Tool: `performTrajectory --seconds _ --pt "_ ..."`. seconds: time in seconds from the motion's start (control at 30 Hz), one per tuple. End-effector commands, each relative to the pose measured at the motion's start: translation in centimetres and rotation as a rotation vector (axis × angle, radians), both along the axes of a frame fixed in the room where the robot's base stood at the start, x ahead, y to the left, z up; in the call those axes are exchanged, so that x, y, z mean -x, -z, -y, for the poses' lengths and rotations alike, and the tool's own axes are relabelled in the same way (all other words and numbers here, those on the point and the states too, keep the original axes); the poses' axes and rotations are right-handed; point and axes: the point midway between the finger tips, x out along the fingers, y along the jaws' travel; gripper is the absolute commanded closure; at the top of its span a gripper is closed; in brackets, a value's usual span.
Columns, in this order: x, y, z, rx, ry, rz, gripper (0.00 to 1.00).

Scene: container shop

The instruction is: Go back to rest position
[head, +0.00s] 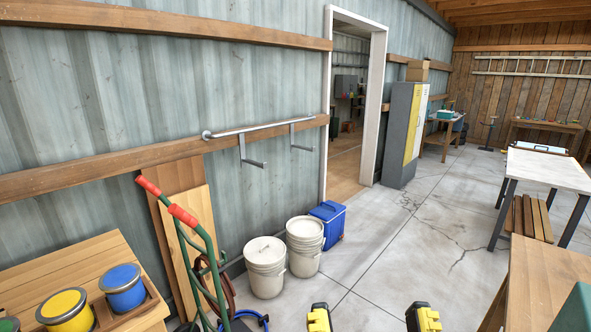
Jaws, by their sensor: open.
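My gripper (370,318) shows only at the bottom edge of the head view, as two yellow and black fingertips set wide apart. It is open, and only bare concrete floor shows between the fingertips. The rest of the gripper and my arm are out of the frame. No part of the gripper is seen touching anything.
A green hand truck (203,262), two white buckets (265,275) and a blue cooler (328,222) stand along the left wall. A wooden bench (60,265) with paint cans (122,290) is at left. A wooden table (545,285) is at right. The middle floor is clear.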

Motion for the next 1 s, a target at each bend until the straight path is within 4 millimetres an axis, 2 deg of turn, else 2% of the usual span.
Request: performTrajectory --seconds 0.03,0.17,0.6,0.7,0.83,1.0 --pt "-0.1 -3.1 0.0 -0.001 0.0 -0.002 0.27" --pt "-0.1 -7.8 0.0 -0.004 -0.001 -0.002 0.27" --pt "-0.1 -27.1 0.1 -0.011 -0.004 -0.002 0.27" --pt "-0.1 -30.8 0.1 -0.013 -0.005 -0.002 0.27" --pt "-0.1 -33.5 0.1 -0.014 -0.005 -0.003 0.27" --pt "-0.1 -33.8 0.1 -0.015 -0.006 -0.003 0.27"
